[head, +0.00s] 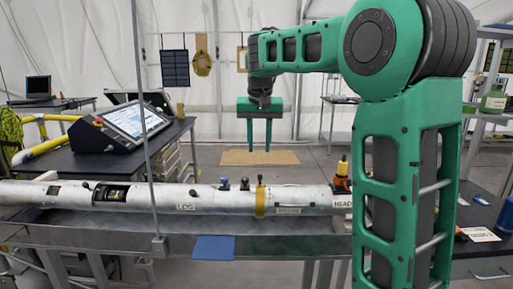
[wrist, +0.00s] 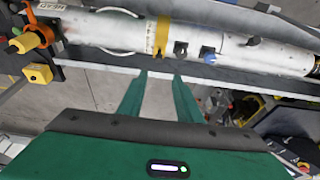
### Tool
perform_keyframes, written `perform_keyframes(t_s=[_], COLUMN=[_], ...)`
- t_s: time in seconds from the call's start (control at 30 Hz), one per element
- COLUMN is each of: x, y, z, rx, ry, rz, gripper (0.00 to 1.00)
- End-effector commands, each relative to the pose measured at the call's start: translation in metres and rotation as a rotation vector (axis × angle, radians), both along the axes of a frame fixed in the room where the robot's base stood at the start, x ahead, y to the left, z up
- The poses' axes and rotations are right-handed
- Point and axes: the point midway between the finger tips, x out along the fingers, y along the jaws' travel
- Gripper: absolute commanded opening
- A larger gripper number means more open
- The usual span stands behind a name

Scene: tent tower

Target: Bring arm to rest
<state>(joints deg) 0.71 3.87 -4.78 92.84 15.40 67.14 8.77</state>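My arm reaches from the right of the head view, with its forearm level and my gripper (head: 259,148) hanging down. In the wrist view the two green fingers of my gripper (wrist: 160,77) stand apart with nothing between them, so it is open and empty. A long white tube (head: 220,199) lies across a grey bench (head: 270,224). The gripper appears above and beyond the tube in the head view. The tube also crosses the top of the wrist view (wrist: 120,30), past the fingertips, with a yellow band around it. I see no contact between fingers and tube.
A black table (head: 85,138) with a tilted touchscreen console (head: 135,121) stands at the left. A thin upright pole (head: 147,150) rises at the bench's front edge. A blue pad (head: 213,248) is at the bench front. A side table with small items is at the right.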

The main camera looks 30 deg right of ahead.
Motion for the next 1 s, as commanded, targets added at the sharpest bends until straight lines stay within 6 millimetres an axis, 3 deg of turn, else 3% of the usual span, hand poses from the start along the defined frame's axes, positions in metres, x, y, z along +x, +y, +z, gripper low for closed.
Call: perform_keyframes(t_s=[0.27,0.37,0.43,0.57,0.7,0.9,1.0], x=[-0.001,-0.015,-0.036,-0.099,-0.179,-0.287,-0.329], y=[-0.001,-0.006,-0.014,-0.032,-0.043,-0.038,-0.029], z=[-0.001,-0.004,-0.012,-0.037,-0.074,-0.133,-0.158], rx=[0.0,0.0,0.002,0.012,0.036,0.089,0.115], ry=[0.001,0.009,0.025,0.072,0.126,0.193,0.217], rz=[0.0,-0.004,-0.011,-0.026,-0.041,-0.051,-0.05], gripper=[0.32,0.32,0.32,0.32,0.32,0.32,0.32])
